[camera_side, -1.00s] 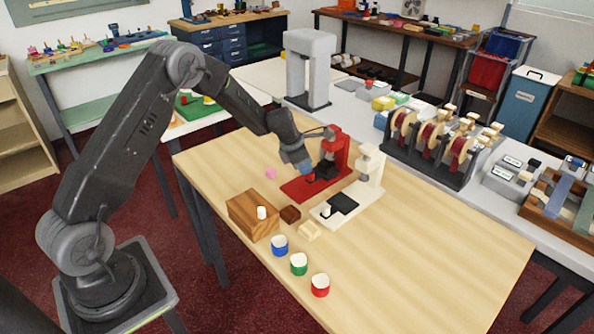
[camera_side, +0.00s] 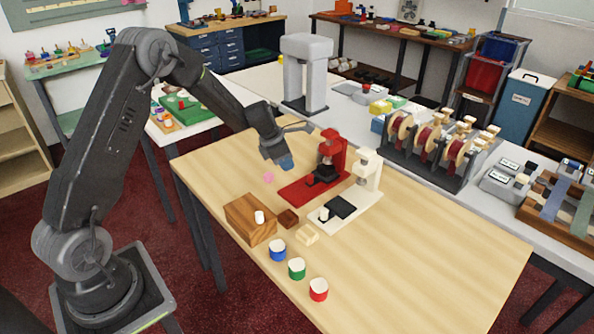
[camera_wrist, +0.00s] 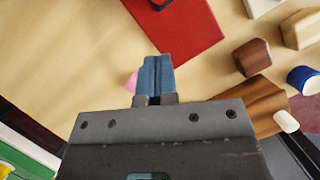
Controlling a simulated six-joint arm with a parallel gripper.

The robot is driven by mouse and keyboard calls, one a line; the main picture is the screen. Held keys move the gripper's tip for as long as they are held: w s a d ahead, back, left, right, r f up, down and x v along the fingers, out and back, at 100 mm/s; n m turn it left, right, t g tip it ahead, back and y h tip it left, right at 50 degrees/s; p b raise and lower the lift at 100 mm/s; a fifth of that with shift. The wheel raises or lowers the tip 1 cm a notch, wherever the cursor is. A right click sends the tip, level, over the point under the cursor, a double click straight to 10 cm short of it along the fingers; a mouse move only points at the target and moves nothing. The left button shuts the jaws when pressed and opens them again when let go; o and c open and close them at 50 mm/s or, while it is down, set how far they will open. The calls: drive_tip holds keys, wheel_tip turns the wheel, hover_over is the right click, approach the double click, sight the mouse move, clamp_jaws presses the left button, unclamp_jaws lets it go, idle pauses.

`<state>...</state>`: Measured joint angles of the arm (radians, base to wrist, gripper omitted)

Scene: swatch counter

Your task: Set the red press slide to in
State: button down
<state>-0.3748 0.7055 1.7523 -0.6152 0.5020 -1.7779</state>
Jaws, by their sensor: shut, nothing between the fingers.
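The red press (camera_side: 332,150) stands on a red base plate (camera_side: 305,190) on the wooden table, with a dark slide part (camera_side: 326,173) on the base under its head. The red plate also shows at the top of the wrist view (camera_wrist: 190,32), with only a corner of the dark part in frame. My gripper (camera_side: 286,163) is shut and empty, raised left of the red press and apart from it. Its blue fingertips (camera_wrist: 157,72) are together in the wrist view. The exact position of the slide is too small to tell.
A white press (camera_side: 362,185) stands right of the red one. A wooden block (camera_side: 243,222), a brown piece (camera_side: 288,218), a pale piece (camera_side: 307,234) and blue (camera_side: 278,250), green (camera_side: 297,268) and red (camera_side: 318,289) pots stand in front. The table's right side is clear.

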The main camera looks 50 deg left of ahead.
sight(310, 175)
drive_tip(key=v, duration=0.5)
drive_tip(key=shift+s+r, duration=0.15)
drive_tip(key=shift+r, duration=0.2)
drive_tip(key=c, duration=1.7)
unclamp_jaws()
drive_tip(key=shift+a+r, duration=0.1)
drive_tip(key=shift+r, duration=0.1)
drive_tip(key=shift+c, duration=0.2)
drive_tip(key=o, duration=0.4)
drive_tip(key=w+m, duration=0.1)
drive_tip(key=w+r+m, duration=0.1)
drive_tip(key=w, duration=0.1)
drive_tip(key=shift+w+d+r+m+g+h, duration=0.15)
drive_tip(key=shift+d+r+m+g+h, duration=0.15)
drive_tip(key=shift+d+r+m+h, duration=0.1)
drive_tip(key=shift+o, duration=1)
drive_tip(key=shift+w+m, duration=0.3)
drive_tip(key=shift+o, duration=0.6)
drive_tip(key=shift+w+d+f, duration=0.1)
drive_tip(key=shift+w+d, duration=0.05)
drive_tip(key=x, duration=1.3)
drive_tip(key=shift+d+f, duration=0.1)
drive_tip(key=shift+d, duration=0.1)
clamp_jaws()
